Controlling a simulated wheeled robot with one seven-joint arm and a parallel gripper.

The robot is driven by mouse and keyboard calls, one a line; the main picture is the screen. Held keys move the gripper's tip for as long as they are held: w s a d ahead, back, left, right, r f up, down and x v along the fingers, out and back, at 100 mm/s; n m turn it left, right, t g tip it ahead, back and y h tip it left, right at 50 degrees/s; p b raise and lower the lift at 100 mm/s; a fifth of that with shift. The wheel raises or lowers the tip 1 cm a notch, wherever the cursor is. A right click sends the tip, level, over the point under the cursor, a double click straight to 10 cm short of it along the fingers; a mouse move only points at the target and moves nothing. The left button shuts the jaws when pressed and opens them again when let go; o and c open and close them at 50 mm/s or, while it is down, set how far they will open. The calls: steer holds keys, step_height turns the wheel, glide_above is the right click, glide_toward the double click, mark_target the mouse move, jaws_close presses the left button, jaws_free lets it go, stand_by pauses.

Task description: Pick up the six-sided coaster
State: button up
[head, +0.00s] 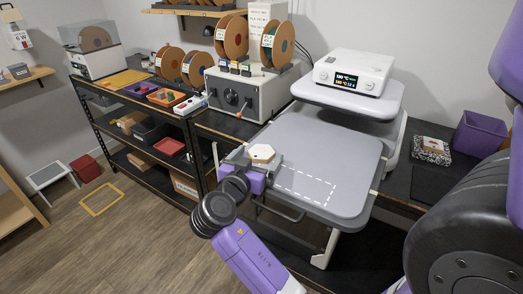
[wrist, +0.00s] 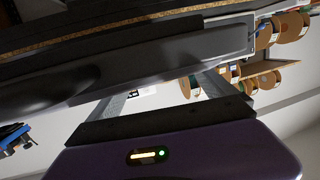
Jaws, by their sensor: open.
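The six-sided coaster (head: 262,154) is pale on top with a brownish edge. In the head view it shows at the near left corner of the grey press plate (head: 330,145). My gripper (head: 256,163) is open, right at the coaster, its grey fingers beside it. Whether they touch it I cannot tell. In the wrist view the two fingers (wrist: 160,90) spread apart, and a dark slab crosses in front of them and hides their tips. A speckled brown strip (wrist: 110,35) runs above the slab; I cannot tell whether it is the coaster's edge.
A white heat press with a display (head: 353,72) stands behind the plate. A dashed white outline (head: 305,187) marks the plate. Spools (head: 232,37) and a grey machine (head: 235,95) stand left of it. A purple bin (head: 480,133) is at right.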

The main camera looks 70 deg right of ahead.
steer(key=shift+d, duration=0.8)
steer(key=shift+f, duration=0.1)
steer(key=shift+c, duration=0.4)
steer(key=c, duration=1.3)
